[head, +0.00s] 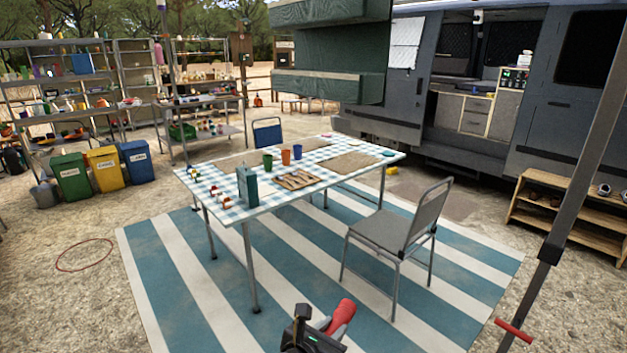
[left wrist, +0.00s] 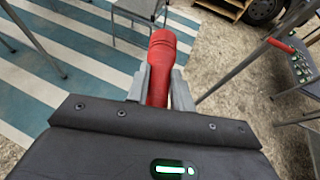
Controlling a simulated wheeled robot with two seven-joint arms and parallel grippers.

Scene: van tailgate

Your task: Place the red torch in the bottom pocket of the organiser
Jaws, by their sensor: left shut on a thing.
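The red torch (head: 342,314) is at the bottom centre of the head view, held in my left gripper (head: 327,325). In the left wrist view the torch (left wrist: 162,62) points away from the gripper, its wide head beyond the fingertips. Both grey fingers (left wrist: 159,88) are shut on its body. My right gripper is not in view.
A table with a checked cloth (head: 225,213) holds cups and a green box. A grey chair (head: 392,232) stands at its right on the striped mat (head: 180,290). A grey pole (head: 575,190) with a red handle is at right. The mat's front is clear.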

